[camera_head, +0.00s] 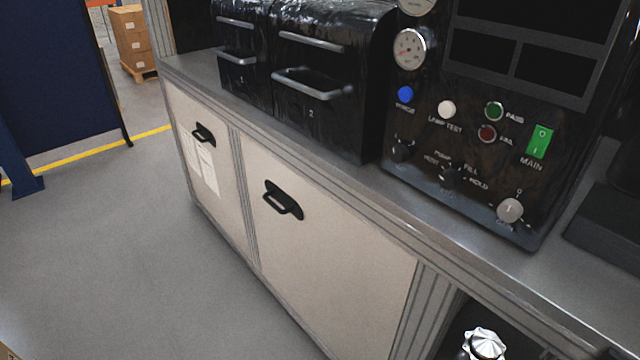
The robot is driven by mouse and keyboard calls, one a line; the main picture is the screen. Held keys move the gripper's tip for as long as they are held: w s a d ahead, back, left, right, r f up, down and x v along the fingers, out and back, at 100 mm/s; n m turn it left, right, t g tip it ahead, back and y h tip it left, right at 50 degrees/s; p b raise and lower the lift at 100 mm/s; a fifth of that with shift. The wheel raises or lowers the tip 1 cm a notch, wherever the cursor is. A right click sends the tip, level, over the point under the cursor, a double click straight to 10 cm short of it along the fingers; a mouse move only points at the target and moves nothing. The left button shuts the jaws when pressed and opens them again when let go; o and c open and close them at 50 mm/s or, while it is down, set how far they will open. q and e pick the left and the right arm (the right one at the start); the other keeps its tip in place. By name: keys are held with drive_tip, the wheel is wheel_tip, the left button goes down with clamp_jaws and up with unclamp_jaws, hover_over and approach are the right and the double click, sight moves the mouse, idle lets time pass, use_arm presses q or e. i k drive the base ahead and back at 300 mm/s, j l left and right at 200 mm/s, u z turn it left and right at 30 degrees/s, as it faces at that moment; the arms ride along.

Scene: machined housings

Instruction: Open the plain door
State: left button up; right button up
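The plain door (330,257) is a beige panel in the front of the bench, with no paper on it. It looks closed, flush with the bench frame. Its black pull handle (284,201) sits near its top left corner. To its left is another beige door (222,200), also closed, with a black handle (204,134) and white paper sheets (207,167) on it. Neither of my grippers shows in this view.
The grey benchtop (425,210) carries two black drawer units (352,125) and a control panel (470,185). An open bay at the bottom right holds a silver ribbed part (484,344). The floor (130,250) before the doors is clear.

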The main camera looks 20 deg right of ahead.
sight(349, 281)
drive_tip(key=i+j+z, duration=0.15)
drive_tip(key=i+z, duration=0.3)
drive_tip(key=i+j+z, duration=0.45)
drive_tip(key=k+l, duration=0.05)
drive_tip(key=l, duration=0.05)
